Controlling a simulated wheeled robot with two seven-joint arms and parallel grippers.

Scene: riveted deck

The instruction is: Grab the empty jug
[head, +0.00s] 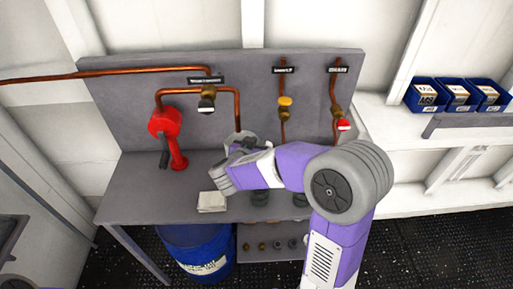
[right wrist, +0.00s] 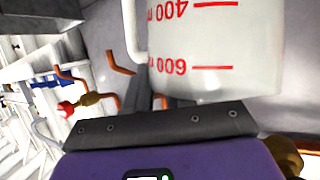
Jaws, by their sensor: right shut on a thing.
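The jug (right wrist: 215,55) is whitish and translucent, with red 400 and 600 marks that appear upside down in the right wrist view. I see no liquid in the part that shows. In the head view only a pale bit of the jug (head: 240,136) shows behind my right gripper (head: 241,151), over the grey bench. My right gripper is shut on the jug; its dark finger pad (right wrist: 160,125) lies against the jug in the right wrist view. My right wrist and forearm hide most of the jug from the head. My left gripper is not in view.
Copper pipes with valves, one with a red handle (head: 343,125), run along the back panel (head: 130,80). A blue drum (head: 195,250) stands below. Blue bins (head: 458,95) sit right.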

